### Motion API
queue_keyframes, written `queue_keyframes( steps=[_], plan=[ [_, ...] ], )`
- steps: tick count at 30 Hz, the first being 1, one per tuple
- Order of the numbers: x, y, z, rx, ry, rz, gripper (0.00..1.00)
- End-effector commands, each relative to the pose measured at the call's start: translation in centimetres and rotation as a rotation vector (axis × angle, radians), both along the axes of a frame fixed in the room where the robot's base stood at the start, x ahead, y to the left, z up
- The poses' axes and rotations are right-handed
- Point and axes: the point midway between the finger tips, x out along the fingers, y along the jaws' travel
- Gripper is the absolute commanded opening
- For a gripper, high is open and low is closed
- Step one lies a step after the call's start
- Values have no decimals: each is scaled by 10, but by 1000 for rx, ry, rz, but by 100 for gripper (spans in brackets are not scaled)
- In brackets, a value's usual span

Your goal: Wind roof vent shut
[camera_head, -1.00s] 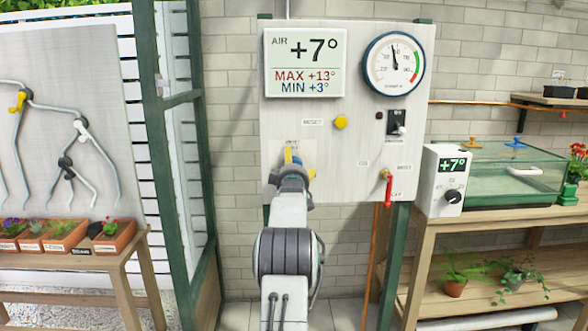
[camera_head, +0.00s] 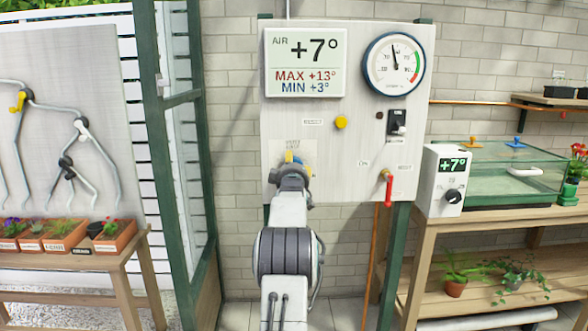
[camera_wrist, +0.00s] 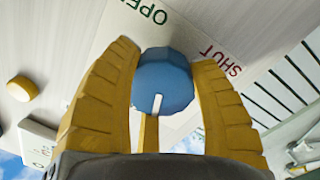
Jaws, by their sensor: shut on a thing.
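A blue round knob (camera_wrist: 168,80) with a white mark sits on the pale panel. In the wrist view the printed words OPEN (camera_wrist: 146,10) and SHUT (camera_wrist: 220,62) lie beside it. The white mark is on the knob's lower side in that picture, away from both words. The yellow fingers of my gripper (camera_wrist: 166,62) are shut on the knob, one on each side. In the head view my gripper (camera_head: 292,166) is at the panel's lower left and hides most of the knob and part of its label.
The panel (camera_head: 355,130) also carries a yellow button (camera_head: 341,122), a black switch (camera_head: 397,122), a red-handled tap (camera_head: 388,189), a +7° display (camera_head: 305,62) and a dial gauge (camera_head: 394,63). A bench with a glass tank (camera_head: 505,175) stands right, potted plants (camera_head: 60,235) left.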

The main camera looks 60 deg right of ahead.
Motion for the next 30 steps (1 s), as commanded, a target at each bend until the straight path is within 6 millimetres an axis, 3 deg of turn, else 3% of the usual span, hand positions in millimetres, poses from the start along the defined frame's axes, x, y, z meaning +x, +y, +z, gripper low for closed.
queue_keyframes(
  steps=[3, 13, 26, 27, 30],
  plan=[
    [-2, -2, -12, -20, 59, -3, 23],
    [-3, -3, -10, -171, 306, -8, 23],
    [-3, -3, -9, -199, 355, -10, 23],
    [-3, -3, -9, -199, 355, -10, 58],
    [-3, -3, -9, -200, 353, -10, 67]
  ],
)
